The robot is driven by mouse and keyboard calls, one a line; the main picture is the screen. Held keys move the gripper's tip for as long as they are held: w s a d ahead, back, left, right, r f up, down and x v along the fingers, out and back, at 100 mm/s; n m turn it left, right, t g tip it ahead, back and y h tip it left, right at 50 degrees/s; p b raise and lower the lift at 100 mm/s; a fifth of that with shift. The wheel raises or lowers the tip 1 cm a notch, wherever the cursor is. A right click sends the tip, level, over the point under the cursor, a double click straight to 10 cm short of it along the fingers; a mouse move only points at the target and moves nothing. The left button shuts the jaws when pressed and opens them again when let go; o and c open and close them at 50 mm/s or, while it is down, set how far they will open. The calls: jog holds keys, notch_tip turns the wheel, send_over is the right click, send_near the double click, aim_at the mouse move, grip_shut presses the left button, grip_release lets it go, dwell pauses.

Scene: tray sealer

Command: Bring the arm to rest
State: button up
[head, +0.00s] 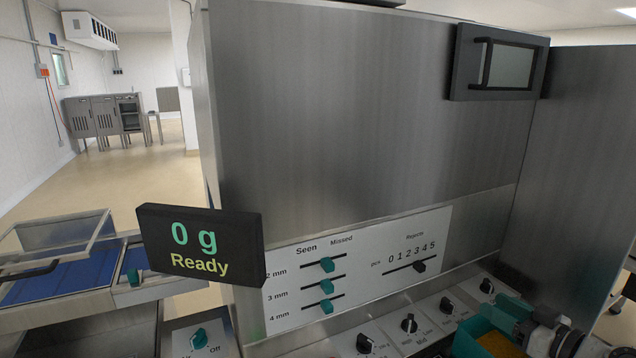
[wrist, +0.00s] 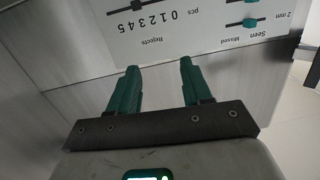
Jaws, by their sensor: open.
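My gripper (wrist: 159,66) shows in the wrist view, with its two green fingers apart and nothing between them. It points at the steel machine front, and the white slider panel (wrist: 200,20) appears upside down beyond the fingertips. The fingers look clear of the panel. The same panel (head: 370,240) there has three green sliders under Seen and Missed, and a dark slider under Rejects.
A black display (head: 200,245) reading "0 g Ready" stands at the left front. A row of knobs (head: 408,323) runs below the panel. A steel side wall (head: 580,150) bounds the right. Open floor lies far left.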

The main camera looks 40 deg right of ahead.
jog(key=w+a+f+n+g+y, duration=0.1)
jog(key=w+a+f+g+y, duration=0.2)
jog(key=a+f, duration=0.5)
jog(key=w+a+f+n+g+y, duration=0.1)
jog(key=w+a+f+g, duration=0.3)
jog(key=a, duration=0.7)
jog(key=s+a+f+g+h, duration=0.1)
jog(key=s+a+f+g, duration=0.15)
jog(key=a, duration=0.55)
jog(key=s+a+f+g, duration=0.2)
jog(key=s+a, duration=0.1)
jog(key=a, duration=0.5)
jog(key=s+d+f+g+b, duration=0.2)
jog(key=s+f+g+b, duration=0.2)
jog(key=s+f+b, duration=0.3)
jog(key=s+f, duration=0.3)
jog(key=f, duration=0.2)
jog(key=shift+s+f, duration=0.25)
jog(key=shift+f, duration=0.15)
